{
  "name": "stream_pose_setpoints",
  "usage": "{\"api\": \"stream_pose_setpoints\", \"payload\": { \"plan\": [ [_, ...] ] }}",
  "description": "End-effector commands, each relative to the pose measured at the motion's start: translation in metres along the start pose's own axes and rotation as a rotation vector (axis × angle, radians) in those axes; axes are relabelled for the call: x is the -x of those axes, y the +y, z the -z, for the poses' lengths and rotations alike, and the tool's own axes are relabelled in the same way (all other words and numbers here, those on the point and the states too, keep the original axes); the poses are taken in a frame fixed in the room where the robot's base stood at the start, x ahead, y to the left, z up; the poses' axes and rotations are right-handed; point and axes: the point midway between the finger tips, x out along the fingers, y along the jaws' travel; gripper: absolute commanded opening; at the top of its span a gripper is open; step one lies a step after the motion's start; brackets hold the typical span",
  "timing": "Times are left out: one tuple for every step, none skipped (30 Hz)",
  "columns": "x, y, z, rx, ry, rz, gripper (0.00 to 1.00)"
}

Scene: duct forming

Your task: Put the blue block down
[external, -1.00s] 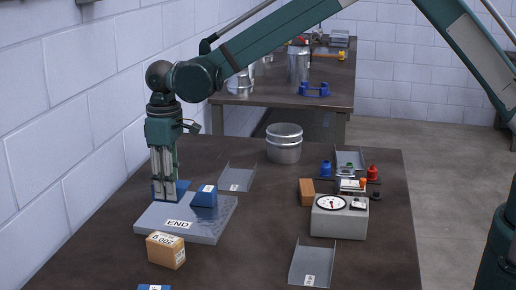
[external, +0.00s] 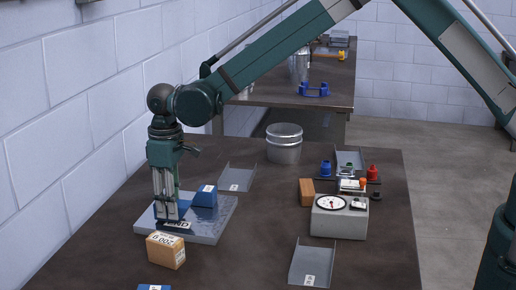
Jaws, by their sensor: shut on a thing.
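My gripper (external: 169,217) points down over the left part of the grey plate marked END (external: 213,228), with its fingers low and near the plate. It is shut on a blue block (external: 184,209), which is largely hidden by the fingers. I cannot tell whether this block touches the plate. Another blue block with a white label (external: 205,197) sits on the plate just right of the gripper. Part of the END label is covered from view by the gripper.
A brown labelled box (external: 165,250) stands close in front of the plate. A grey tray (external: 237,179) lies behind it to the right. A dial scale (external: 340,216), an orange-brown block (external: 306,192) and another tray (external: 312,264) are farther right. The table's middle is clear.

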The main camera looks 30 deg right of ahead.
Motion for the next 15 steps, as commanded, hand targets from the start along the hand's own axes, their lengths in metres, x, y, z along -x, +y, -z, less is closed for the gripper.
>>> {"api": "stream_pose_setpoints", "payload": {
  "plan": [
    [-0.0022,0.0,0.0,0.0,0.0,0.0,0.13],
    [-0.003,0.0,-0.0001,0.0,0.0,0.0,0.13],
    [-0.0035,0.0,-0.0002,0.0,0.0,0.0,0.13],
    [-0.0035,0.0,-0.0002,0.0,0.0,0.0,0.13],
    [-0.0035,0.0,-0.0002,0.0,0.0,0.0,0.13],
    [-0.0034,0.0,-0.0002,0.0,0.0,0.0,0.13],
    [-0.0035,0.0,-0.0002,0.0,0.0,0.0,0.13],
    [-0.0035,0.0,-0.0002,0.0,0.0,0.0,0.13],
    [-0.0035,0.0,-0.0002,0.0,0.0,0.0,0.13],
    [-0.0036,0.0,-0.0002,0.0,0.0,0.0,0.13],
    [-0.0038,0.0,-0.0002,0.0,0.0,0.0,0.13],
    [-0.0046,0.0,-0.0002,0.0,0.0,0.0,0.13],
    [-0.0054,0.0,-0.0002,0.0,0.0,0.0,0.13],
    [-0.0062,0.0,-0.0002,0.0,0.0,0.0,0.13],
    [-0.0072,0.0,-0.0002,0.0,0.0,0.0,0.13]
  ]
}}
